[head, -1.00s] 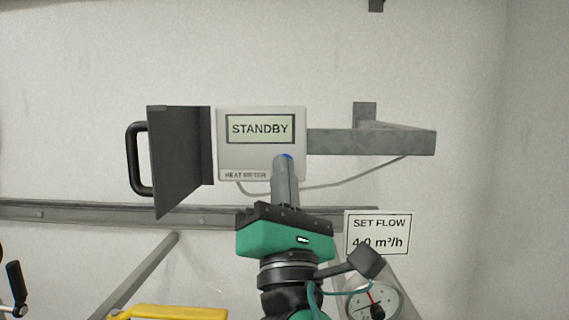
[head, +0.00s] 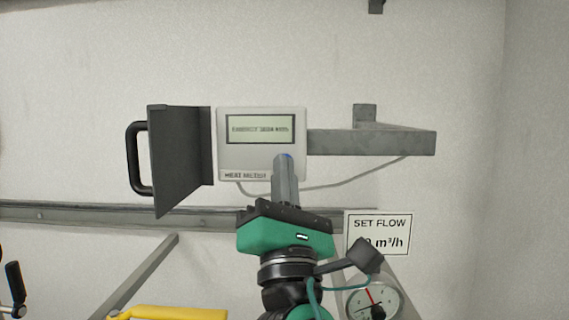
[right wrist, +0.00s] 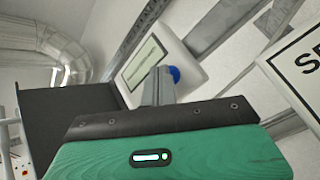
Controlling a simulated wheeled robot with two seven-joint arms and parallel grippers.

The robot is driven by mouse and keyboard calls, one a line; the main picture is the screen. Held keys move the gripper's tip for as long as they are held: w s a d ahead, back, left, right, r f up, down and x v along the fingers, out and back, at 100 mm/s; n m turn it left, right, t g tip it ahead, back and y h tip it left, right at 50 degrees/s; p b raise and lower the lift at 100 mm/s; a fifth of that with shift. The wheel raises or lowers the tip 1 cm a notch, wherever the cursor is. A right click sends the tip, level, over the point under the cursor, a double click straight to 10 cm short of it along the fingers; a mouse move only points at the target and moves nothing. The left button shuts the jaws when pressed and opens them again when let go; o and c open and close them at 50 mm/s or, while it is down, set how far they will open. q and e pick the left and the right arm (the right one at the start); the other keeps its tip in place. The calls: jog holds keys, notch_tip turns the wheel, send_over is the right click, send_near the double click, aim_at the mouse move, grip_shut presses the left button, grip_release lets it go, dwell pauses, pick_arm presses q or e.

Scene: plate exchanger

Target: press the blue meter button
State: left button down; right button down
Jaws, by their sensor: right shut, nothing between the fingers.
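The white heat meter (head: 229,163) hangs on the wall, and its screen (head: 260,129) now shows a line of small text too fine to read. Its blue button (head: 287,156) shows just above my right gripper's fingertips and is mostly hidden by them. My right gripper (head: 284,164) is shut and empty, its tips at the button. In the right wrist view the round blue button (right wrist: 173,75) sits right at the fingertips (right wrist: 158,72); I cannot tell for sure whether they touch. My left gripper is not in view.
A dark open cover with a black handle (head: 137,160) stands left of the meter. A steel bracket (head: 372,143) juts out to its right. A SET FLOW sign (head: 377,224) and a round gauge (head: 373,302) are at lower right, a yellow handle (head: 170,313) at lower left.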

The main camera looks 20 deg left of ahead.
jog(key=shift+s+d, duration=0.2)
jog(key=shift+s, duration=0.5)
jog(key=s, duration=0.2)
jog(key=s+d, duration=0.1)
jog(key=s, duration=0.1)
jog(key=shift+s+d, duration=0.2)
jog(key=shift+s, duration=0.2)
